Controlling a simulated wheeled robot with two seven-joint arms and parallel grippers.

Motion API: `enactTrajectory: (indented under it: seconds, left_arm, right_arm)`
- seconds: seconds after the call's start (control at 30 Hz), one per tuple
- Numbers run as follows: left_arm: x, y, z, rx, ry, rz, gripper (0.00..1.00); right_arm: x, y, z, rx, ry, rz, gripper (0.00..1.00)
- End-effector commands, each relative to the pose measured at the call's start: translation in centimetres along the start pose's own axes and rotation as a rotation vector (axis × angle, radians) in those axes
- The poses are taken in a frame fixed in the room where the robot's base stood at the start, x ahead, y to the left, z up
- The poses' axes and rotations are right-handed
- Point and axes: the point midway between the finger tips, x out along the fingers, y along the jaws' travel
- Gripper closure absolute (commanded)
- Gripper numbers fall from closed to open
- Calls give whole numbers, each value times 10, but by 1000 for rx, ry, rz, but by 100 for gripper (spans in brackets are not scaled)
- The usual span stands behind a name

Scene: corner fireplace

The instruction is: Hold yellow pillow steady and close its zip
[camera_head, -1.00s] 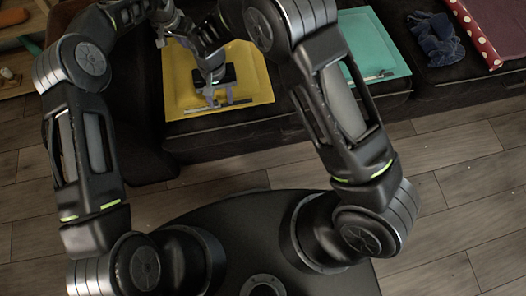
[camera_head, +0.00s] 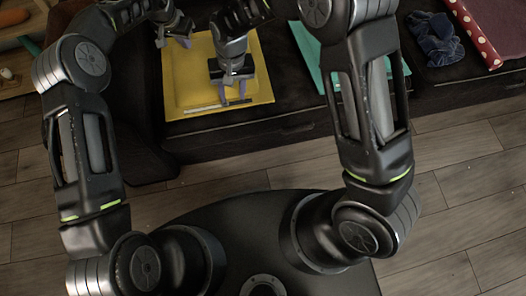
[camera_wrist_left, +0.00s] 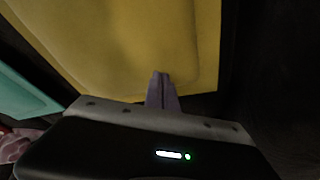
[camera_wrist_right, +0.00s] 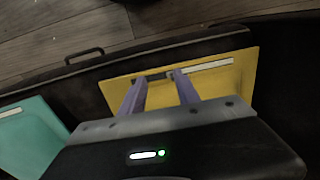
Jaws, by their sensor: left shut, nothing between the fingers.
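The yellow pillow (camera_head: 190,72) lies flat on the dark seat, its zip (camera_head: 205,108) a pale strip along the near edge. My right gripper (camera_head: 232,97) is over that edge, its two fingers apart. In the right wrist view the fingertips (camera_wrist_right: 158,77) reach the zip strip (camera_wrist_right: 208,66), with a dark piece between them; contact is unclear. My left gripper (camera_head: 186,43) is at the pillow's far left part. In the left wrist view its fingers (camera_wrist_left: 161,76) are shut together and empty, over the yellow cloth (camera_wrist_left: 130,40); whether they touch it is unclear.
A teal pillow (camera_head: 308,50) lies to the right, partly behind my right arm. Beyond it are a dark blue cloth (camera_head: 435,40) and a red item with white dots (camera_head: 480,35). Wooden floor (camera_head: 460,170) lies in front of the seat.

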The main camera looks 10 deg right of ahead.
Motion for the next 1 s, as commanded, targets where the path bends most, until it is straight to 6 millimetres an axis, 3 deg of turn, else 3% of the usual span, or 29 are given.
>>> enactTrajectory:
  seconds: [0.1,0.6,1.0]
  left_arm:
    - [5,2,5,0,-11,4,100]
    - [5,2,5,0,-10,4,100]
    - [5,1,4,0,-9,3,100]
  right_arm:
    - [25,10,11,4,-11,-25,62]
    - [108,40,73,31,-14,-146,62]
    - [151,54,145,84,15,-240,62]
